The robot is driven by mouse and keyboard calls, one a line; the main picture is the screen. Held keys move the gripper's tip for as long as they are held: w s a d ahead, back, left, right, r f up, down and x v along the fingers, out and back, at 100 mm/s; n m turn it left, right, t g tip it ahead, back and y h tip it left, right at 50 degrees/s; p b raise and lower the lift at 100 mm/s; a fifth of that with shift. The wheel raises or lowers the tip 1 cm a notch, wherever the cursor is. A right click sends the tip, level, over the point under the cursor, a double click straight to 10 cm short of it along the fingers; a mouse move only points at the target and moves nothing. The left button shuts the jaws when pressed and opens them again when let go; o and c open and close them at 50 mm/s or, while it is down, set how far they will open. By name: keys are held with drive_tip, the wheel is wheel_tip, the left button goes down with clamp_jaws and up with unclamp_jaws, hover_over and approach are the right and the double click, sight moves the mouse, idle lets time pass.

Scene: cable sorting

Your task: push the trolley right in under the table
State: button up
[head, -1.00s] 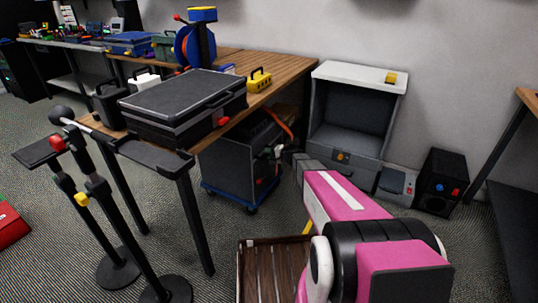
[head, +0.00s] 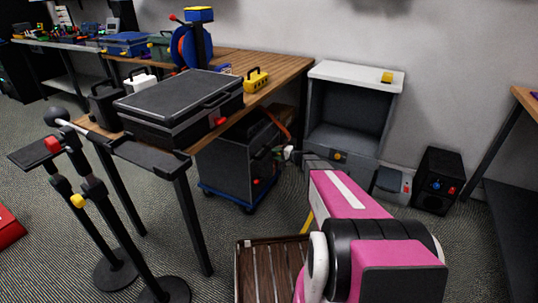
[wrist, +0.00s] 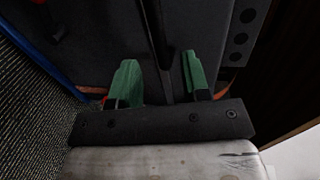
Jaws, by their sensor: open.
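The trolley (head: 228,172) is a dark grey box on a blue wheeled base. It stands partly under the wooden table (head: 283,75), behind the near leg. Its right end, with an orange strap or cable on top, shows beside the table. My gripper (head: 291,155) is at the trolley's right side. The trolley's dark face (wrist: 95,45) fills the view beyond the fingers, very close. I cannot tell whether they touch it.
A black case (head: 180,105) lies on the table's near end. Black stands (head: 110,215) are at the left front. A slatted wooden crate (head: 244,262) is on the floor below my arm. A grey cabinet (head: 355,75) and a black speaker-like box (head: 437,180) stand along the wall.

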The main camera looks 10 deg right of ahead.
drive_tip(key=shift+v, duration=1.55)
drive_tip(key=s+a+r+n+g+h, duration=0.2)
drive_tip(key=s+n+g+h, duration=0.15)
drive_tip(key=s, duration=0.85)
drive_tip(key=s+a+r+n+g+h, duration=0.25)
drive_tip(key=s+g+h, duration=0.25)
drive_tip(key=s, duration=0.8)
drive_tip(key=s+d+r+h, duration=0.3)
drive_tip(key=s+d+h, duration=0.1)
drive_tip(key=s, duration=0.3)
drive_tip(key=shift+r+n, duration=0.35)
drive_tip(key=shift+n, duration=0.05)
